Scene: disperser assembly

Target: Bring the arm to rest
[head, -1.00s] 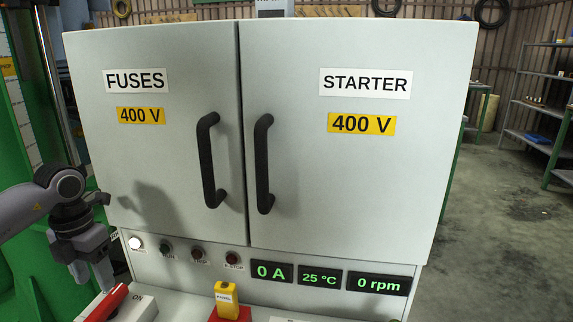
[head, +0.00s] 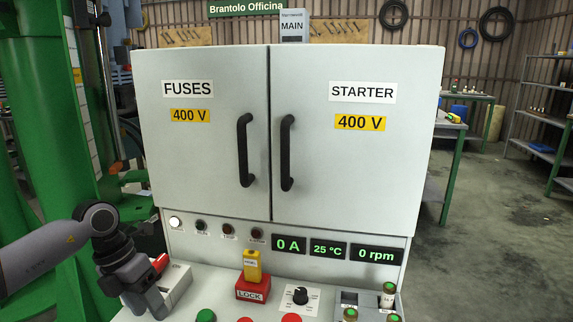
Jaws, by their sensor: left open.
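My left arm comes in from the left edge. My left gripper (head: 147,303) hangs open and empty over the left end of the control panel, just in front of the red-handled switch (head: 160,262) on its white ON base (head: 178,282). The gripper partly hides this switch; I cannot tell whether they touch. The cabinet has two shut doors, FUSES (head: 200,140) and STARTER (head: 360,160), with black handles. My right gripper is not in view.
A yellow tag on a red LOCK block (head: 252,290), a black knob (head: 299,296) and several buttons stand on the panel. Green machinery (head: 40,110) rises at the left. A workbench (head: 460,130) and shelves (head: 540,130) are at the right, with open floor (head: 480,240) between.

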